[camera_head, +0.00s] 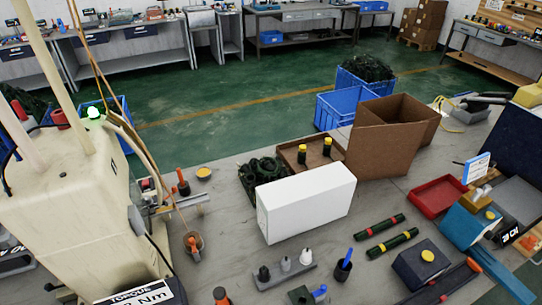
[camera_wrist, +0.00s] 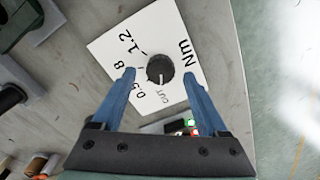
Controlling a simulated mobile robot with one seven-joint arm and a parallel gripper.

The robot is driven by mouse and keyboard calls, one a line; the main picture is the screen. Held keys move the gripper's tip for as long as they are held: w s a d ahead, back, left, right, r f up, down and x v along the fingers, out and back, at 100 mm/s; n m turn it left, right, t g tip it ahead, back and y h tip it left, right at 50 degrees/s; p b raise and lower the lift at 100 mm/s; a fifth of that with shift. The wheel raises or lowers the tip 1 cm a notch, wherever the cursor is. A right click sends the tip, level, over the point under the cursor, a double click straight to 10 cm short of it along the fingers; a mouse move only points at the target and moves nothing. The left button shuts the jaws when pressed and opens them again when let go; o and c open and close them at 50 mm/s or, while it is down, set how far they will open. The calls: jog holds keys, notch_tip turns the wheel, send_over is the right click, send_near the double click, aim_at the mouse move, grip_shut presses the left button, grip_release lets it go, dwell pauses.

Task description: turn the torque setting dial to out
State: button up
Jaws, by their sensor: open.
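The torque setting dial (camera_wrist: 160,69) is a round black knob on a white label plate (camera_wrist: 112,42), seen in the wrist view. The plate carries printed numbers, "Nm" and the word OUT below the knob. A small pale mark seems to lie on the knob's lower side, but it is too small to read its exact setting. My gripper (camera_wrist: 159,76) is open, with one blue finger at each side of the knob and a gap on both sides. In the head view, a plate reading TORQUE and Nm (camera_head: 140,296) is cut off at the bottom edge; no knob is clear there.
A small part with red and green lights (camera_wrist: 190,127) shows below the dial, between my fingers. In the head view the grey bench holds a white box (camera_head: 305,203), a cardboard box (camera_head: 383,150), a red tray (camera_head: 437,196) and several small tools.

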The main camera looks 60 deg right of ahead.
notch_tip(320, 180, up, 11)
jog(key=shift+r, duration=0.2)
dwell(0.7)
